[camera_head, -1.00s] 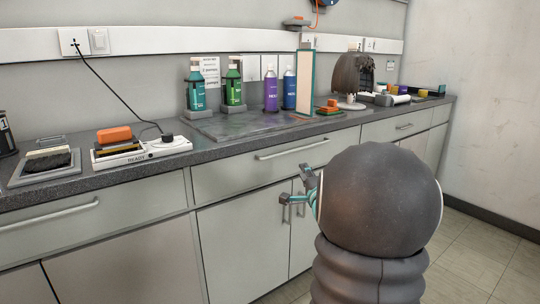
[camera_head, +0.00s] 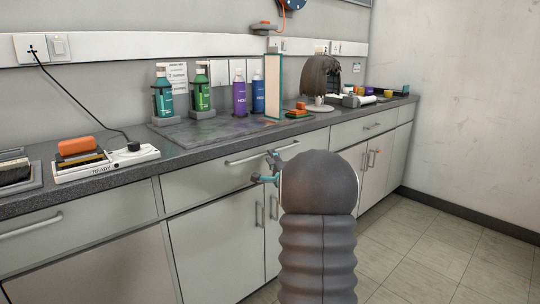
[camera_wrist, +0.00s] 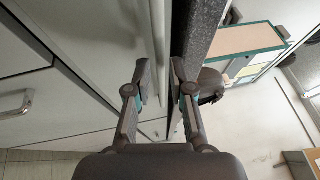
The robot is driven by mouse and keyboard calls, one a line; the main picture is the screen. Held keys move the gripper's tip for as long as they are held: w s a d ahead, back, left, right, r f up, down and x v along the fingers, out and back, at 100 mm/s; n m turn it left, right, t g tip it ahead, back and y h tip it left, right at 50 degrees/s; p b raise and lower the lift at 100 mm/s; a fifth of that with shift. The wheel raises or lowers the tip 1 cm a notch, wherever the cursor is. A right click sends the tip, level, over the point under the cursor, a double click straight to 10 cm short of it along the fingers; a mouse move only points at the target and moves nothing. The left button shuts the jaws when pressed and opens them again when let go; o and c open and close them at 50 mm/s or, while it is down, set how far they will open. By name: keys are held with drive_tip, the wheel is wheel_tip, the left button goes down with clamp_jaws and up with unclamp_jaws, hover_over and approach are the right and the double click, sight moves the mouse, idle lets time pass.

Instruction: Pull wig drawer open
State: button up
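The wig (camera_head: 320,75), dark brown on a pale stand, stands on the counter at the back right. Below the counter are a wide drawer (camera_head: 205,178) with a long bar handle (camera_head: 262,153) and, right of it, a drawer (camera_head: 350,133) with its own handle (camera_head: 373,127). Both look shut; no label shows which is the wig drawer. My gripper (camera_head: 262,167) is open before the wide drawer, just below its handle in the picture. In the wrist view my gripper (camera_wrist: 160,68) has its fingers apart, with a pale bar running between them; contact cannot be told.
The counter edge (camera_wrist: 205,28) lies close beside one finger in the wrist view. Several bottles (camera_head: 202,90), a tall framed panel (camera_head: 273,88) and a white device (camera_head: 105,164) stand on the counter. Cupboard doors are below. The floor (camera_head: 440,250) at right is clear.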

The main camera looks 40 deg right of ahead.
drive_tip(key=shift+x, duration=1.2)
clamp_jaws()
